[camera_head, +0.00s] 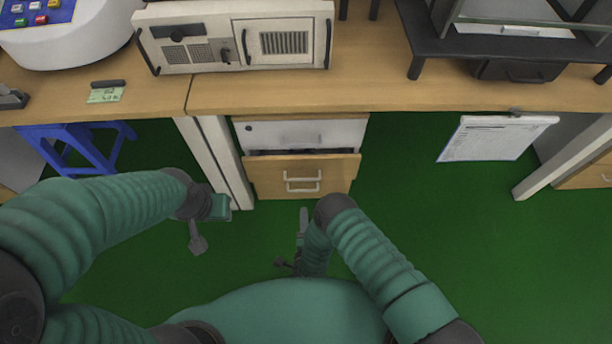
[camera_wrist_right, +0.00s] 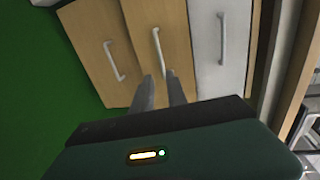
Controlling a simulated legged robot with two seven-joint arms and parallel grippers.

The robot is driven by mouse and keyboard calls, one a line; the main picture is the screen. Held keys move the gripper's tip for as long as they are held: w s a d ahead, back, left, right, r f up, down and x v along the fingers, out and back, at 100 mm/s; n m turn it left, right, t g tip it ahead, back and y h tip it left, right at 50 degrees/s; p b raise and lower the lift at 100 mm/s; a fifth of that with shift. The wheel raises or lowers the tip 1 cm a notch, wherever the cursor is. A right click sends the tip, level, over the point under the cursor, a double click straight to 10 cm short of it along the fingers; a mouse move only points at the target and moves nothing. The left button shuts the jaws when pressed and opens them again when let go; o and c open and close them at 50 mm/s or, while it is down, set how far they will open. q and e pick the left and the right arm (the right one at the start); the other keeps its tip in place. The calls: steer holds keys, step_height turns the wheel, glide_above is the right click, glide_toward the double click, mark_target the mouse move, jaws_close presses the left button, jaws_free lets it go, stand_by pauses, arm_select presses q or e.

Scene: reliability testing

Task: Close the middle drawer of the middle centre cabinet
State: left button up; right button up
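The middle drawer (camera_head: 268,178) of the cabinet under the table has a wooden front and a pale bar handle (camera_head: 302,184). It stands a little out, with a dark gap above its front edge, below the white top drawer (camera_head: 335,132). In the right wrist view the middle drawer (camera_wrist_right: 150,17) lies between another wooden drawer (camera_wrist_right: 90,35) and the white one. My right gripper (camera_wrist_right: 162,82) is open and empty, its fingers apart and pointing toward the middle drawer's front near the handle; contact cannot be told. My left gripper (camera_head: 205,225) hangs left of the cabinet, its opening unclear.
The wooden tabletop (camera_head: 420,85) overhangs the cabinet. A pale table leg (camera_head: 222,160) stands just left of it, near my left gripper. A blue stool (camera_head: 75,140) is further left. A clipboard (camera_head: 495,138) hangs at the right. The green floor (camera_head: 440,220) is clear.

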mark_target(302, 180)
steer(key=w+f+b, duration=0.1)
steer(key=w, duration=0.4)
steer(key=w+f+b, duration=0.1)
steer(key=w+b, duration=0.1)
steer(key=w, duration=0.3)
steer(key=w+f+b, duration=0.1)
steer(key=w+b, duration=0.1)
steer(key=w, duration=0.3)
steer(key=shift+w+a+f, duration=0.1)
steer(key=shift+w, duration=0.3)
jaws_close()
steer(key=shift+s+f, duration=0.1)
